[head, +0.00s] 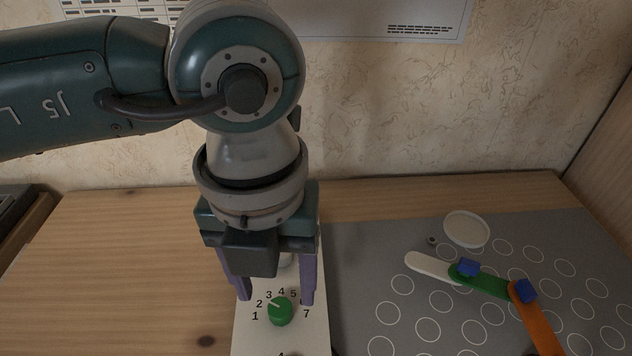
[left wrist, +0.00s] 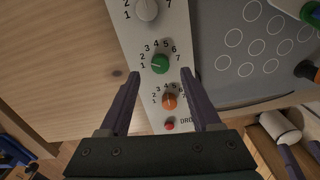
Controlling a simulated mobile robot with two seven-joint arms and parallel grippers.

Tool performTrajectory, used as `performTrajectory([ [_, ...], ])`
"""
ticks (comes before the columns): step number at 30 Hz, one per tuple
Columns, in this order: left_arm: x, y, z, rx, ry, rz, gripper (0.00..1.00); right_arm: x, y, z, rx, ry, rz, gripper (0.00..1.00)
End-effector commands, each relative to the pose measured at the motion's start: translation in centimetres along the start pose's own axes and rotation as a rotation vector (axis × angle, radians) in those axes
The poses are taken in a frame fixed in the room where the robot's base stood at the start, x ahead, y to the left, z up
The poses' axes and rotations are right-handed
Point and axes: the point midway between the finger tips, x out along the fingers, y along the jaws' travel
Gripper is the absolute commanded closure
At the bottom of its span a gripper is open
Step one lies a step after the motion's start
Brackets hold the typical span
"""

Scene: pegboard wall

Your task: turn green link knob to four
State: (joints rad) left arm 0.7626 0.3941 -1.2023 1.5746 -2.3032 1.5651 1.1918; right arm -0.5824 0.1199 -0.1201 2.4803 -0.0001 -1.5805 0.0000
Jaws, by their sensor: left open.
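The green knob (head: 280,312) sits on a white panel (head: 254,335) with numbers 1 to 7 around it. Its white mark points up and left, near the 2. It also shows in the left wrist view (left wrist: 160,64). My left gripper (head: 276,300) is open and points down over the panel, its purple fingers on either side of the knob and apart from it. In the left wrist view its fingertips (left wrist: 160,74) also flank the knob with gaps. The coloured links lie to the right: white (head: 428,265), green (head: 486,284) and orange (head: 537,322).
The left wrist view shows a grey knob (left wrist: 146,9), an orange knob (left wrist: 169,101) and a red button (left wrist: 169,126) on the panel. A grey board (head: 360,260) with white circles lies right. Purple finger-like parts (left wrist: 290,160) show at lower right. Bare wood lies left.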

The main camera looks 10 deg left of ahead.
Motion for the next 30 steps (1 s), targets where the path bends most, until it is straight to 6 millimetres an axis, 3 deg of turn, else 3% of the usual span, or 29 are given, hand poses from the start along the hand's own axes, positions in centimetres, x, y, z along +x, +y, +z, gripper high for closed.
performTrajectory([
  [3,2.2,0.0,-0.1,0.0,0.002,0.002,0.36,0.5,0.0,0.2,0.0,0.0,0.0,0.36],
  [6,3.2,0.0,-0.1,0.001,0.002,0.0,0.36,0.7,0.0,0.2,0.0,0.0,0.0,0.36],
  [17,3.8,-0.1,0.0,0.002,0.0,-0.002,0.36,0.8,0.0,0.2,0.0,0.001,0.0,0.36],
  [30,3.8,-0.1,0.0,0.002,0.0,-0.002,0.84,0.8,0.0,0.2,0.0,0.002,0.001,0.36],
])
